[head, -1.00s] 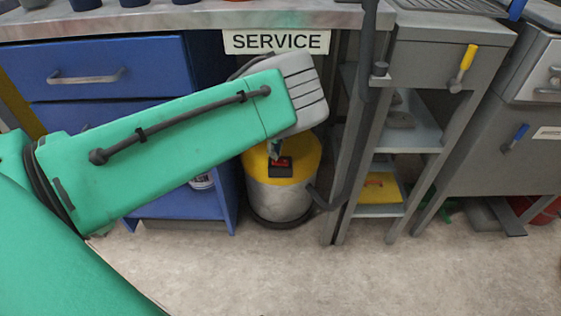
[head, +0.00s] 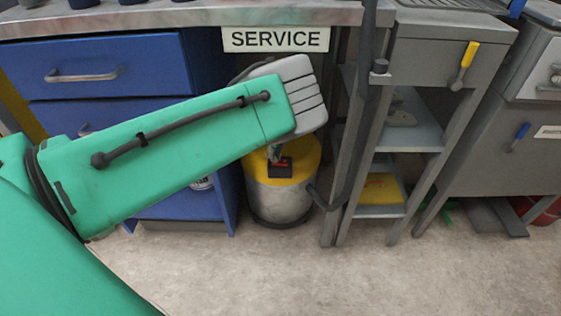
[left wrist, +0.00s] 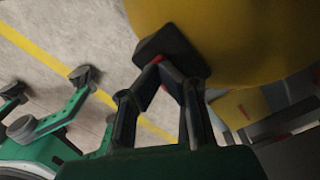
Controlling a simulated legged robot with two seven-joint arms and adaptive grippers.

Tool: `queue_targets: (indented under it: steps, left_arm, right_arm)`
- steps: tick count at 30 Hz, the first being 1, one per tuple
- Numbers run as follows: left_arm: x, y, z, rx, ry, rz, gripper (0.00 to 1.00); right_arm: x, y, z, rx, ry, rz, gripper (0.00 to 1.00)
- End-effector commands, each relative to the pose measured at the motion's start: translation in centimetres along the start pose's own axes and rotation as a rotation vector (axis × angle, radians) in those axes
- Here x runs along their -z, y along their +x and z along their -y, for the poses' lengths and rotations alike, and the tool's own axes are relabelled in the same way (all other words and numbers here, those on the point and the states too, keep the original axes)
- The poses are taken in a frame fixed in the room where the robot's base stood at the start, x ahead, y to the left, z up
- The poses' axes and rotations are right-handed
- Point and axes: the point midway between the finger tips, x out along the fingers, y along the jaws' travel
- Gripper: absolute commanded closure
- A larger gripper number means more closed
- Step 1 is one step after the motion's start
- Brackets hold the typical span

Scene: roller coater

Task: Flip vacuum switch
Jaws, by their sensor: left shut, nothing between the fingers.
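The vacuum (head: 280,195) is a grey drum with a yellow top, standing on the floor under the bench. Its dark switch box (head: 282,170) with a red switch (head: 280,163) faces me. My left arm reaches across from the left, and its left gripper (head: 275,154) is mostly hidden behind the forearm end, with fingertips just above the switch. In the left wrist view, the shut, empty fingers (left wrist: 168,70) are at the edge of the dark switch box (left wrist: 172,53). A bit of red shows by the fingertips; I cannot tell the switch's position. My right gripper is not in view.
A blue drawer cabinet (head: 100,78) stands left of the vacuum, and a grey shelf stand (head: 432,60) stands right. A dark hose (head: 350,150) runs up beside the vacuum. The SERVICE sign (head: 276,39) hangs from the bench edge. The floor in front is clear.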

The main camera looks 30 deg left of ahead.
Motion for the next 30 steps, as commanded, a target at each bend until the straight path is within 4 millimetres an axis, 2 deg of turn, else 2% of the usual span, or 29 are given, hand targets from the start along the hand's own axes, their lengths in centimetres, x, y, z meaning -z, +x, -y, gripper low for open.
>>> queue_targets:
  steps: [8, 13, 30]
  left_arm:
    - [0.0, 0.5, 0.0, -0.001, 0.000, -0.001, 1.00]
    - [0.1, 0.1, 0.0, -0.001, 0.000, -0.001, 1.00]
    - [0.0, -4.5, 0.0, 0.000, 0.000, 0.000, 1.00]
  right_arm:
    - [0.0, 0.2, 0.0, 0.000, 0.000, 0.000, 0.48]
    - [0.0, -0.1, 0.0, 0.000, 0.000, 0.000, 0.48]
    - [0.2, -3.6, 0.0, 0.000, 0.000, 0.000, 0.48]
